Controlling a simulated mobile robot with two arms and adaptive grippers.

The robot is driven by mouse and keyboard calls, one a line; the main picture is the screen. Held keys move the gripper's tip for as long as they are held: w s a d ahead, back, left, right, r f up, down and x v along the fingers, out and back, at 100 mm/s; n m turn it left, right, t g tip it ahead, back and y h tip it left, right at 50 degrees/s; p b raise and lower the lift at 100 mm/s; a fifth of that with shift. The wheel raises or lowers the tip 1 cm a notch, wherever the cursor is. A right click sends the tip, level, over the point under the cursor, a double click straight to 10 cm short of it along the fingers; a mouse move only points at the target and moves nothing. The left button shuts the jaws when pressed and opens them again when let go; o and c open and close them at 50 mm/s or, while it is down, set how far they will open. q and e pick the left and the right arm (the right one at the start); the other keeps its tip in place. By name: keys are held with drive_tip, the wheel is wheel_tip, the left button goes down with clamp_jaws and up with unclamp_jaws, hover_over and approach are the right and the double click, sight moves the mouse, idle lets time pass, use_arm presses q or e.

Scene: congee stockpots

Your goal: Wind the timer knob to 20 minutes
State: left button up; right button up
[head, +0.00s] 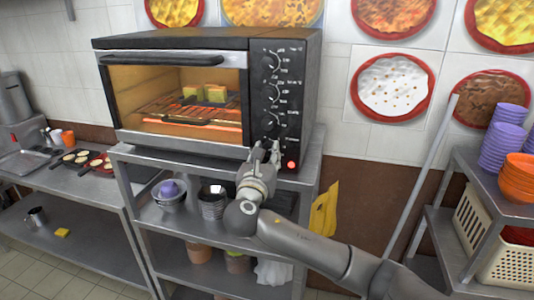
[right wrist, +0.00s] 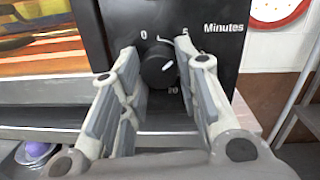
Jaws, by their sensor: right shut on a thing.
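The timer knob (right wrist: 157,68) is a round black knob on the black oven's (head: 170,42) control panel. In the right wrist view a white pointer mark shows on its face, and the panel around it reads 0, 5, 20 and "Minutes". I cannot tell exactly which number the pointer marks. My right gripper (head: 267,150) is at the lowest part of the panel in the head view, its fingers (right wrist: 160,80) on either side of the knob and shut on it. In the head view the fingers mostly hide the knob. My left gripper is not in view.
More knobs (head: 271,92) sit above on the panel, and a red lamp (head: 291,165) glows beside the gripper. Bowls (head: 169,197) stand on the steel shelf below. A rack with purple bowls (head: 503,137) stands at the right, and a grey pole (head: 422,180) leans near it.

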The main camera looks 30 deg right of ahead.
drive_tip(key=m, duration=0.3)
drive_tip(key=shift+a+f, duration=0.1)
drive_tip(key=m+b, duration=0.1)
drive_tip(key=m, duration=0.2)
drive_tip(key=shift+f+h, duration=0.1)
drive_tip(key=shift+h, duration=0.2)
drive_tip(key=m+b, duration=0.1)
drive_tip(key=m, duration=0.2)
drive_tip(key=m+g+b, duration=0.1)
drive_tip(key=m, duration=0.2)
drive_tip(key=shift+w+h, duration=0.1)
drive_tip(key=shift+h, duration=0.2)
drive_tip(key=m+g+b, duration=0.1)
drive_tip(key=m+b, duration=0.4)
drive_tip(key=m, duration=0.7)
drive_tip(key=shift+w+a+b, duration=0.1)
drive_tip(key=shift+b, duration=0.25)
drive_tip(key=shift+g, duration=0.3)
drive_tip(key=o, duration=1)
drive_tip(key=shift+r, duration=0.25)
